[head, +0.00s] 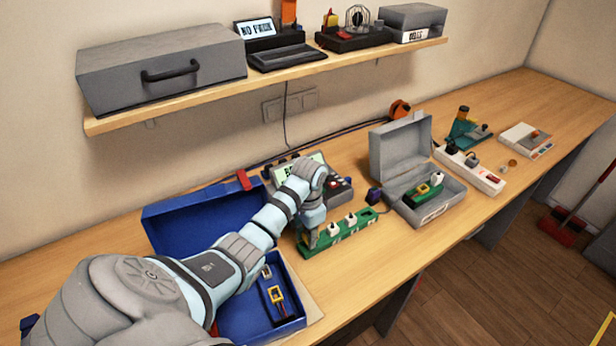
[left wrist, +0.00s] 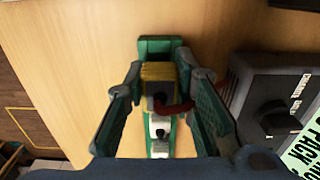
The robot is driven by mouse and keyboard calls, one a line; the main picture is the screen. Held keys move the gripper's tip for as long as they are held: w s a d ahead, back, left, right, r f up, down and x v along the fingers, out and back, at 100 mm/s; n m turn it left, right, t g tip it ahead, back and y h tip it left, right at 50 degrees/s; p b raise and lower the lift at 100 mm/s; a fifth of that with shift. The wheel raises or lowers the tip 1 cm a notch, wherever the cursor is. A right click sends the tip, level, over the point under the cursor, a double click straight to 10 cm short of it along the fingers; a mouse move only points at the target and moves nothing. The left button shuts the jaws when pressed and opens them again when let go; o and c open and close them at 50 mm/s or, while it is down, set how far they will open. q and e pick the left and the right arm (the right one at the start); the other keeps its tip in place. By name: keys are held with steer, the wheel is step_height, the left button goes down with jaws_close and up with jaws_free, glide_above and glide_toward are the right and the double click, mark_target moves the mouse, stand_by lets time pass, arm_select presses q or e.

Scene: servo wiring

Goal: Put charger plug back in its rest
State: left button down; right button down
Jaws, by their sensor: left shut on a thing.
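My left gripper (head: 312,236) points down at the near left end of a green rail (head: 345,236) with white pieces on it. In the left wrist view my gripper (left wrist: 162,78) is shut on a yellow block (left wrist: 158,71), which looks like the charger plug, with a red lead. The lead runs right toward the dark charger box (left wrist: 268,95) with a knob and display. The green rail (left wrist: 160,45) lies under the plug, in line with it. I cannot tell whether the plug touches or sits in the rail. The head view hides the plug behind the gripper. My right gripper is not in view.
An open blue case (head: 187,222) lies under my left arm, with a small yellow part (head: 276,294) inside. An open grey box (head: 400,148) stands right of the rail. Farther right is a white power strip (head: 478,172). A shelf (head: 270,88) hangs above. Bare table lies in front of the rail.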

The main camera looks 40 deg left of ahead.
mark_target(308, 234)
arm_select(q)
steer(key=shift+f+b, duration=0.5)
steer(key=shift+f, duration=0.4)
steer(key=c, duration=1.3)
jaws_free()
step_height(308, 234, up, 8)
steer(key=shift+f, duration=0.25)
